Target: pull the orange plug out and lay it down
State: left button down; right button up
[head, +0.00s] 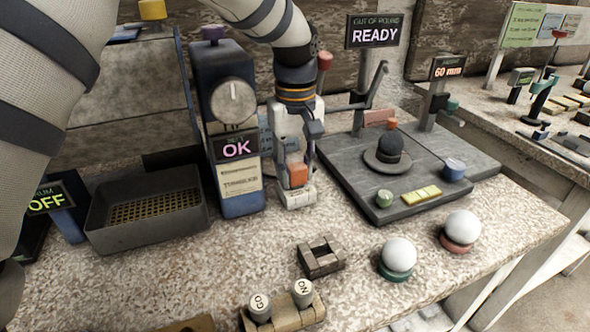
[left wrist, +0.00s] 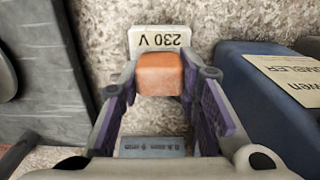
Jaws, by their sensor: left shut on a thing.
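The orange plug (head: 298,174) is between the fingers of my left gripper (head: 297,163), which is shut on it. In the left wrist view the orange plug (left wrist: 160,74) sits between the two purple-padded fingers of the gripper (left wrist: 160,90). Just beyond it is a white socket block marked 230 V (left wrist: 160,39), which also shows in the head view under the plug (head: 297,197). The plug is at the socket; I cannot tell if its pins are still in. My right gripper is not in view.
A blue OK machine (head: 237,195) stands close left of the gripper, and a dark gauge plate (head: 340,178) with a black hat-shaped part lies to the right. White spheres on stands (head: 398,254) and a GO/ON button block (head: 283,318) are in front.

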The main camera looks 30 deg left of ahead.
aim_at(296, 164)
pick_arm(q)
jog(key=shift+r+p, duration=0.3)
jog(key=shift+r, duration=1.95)
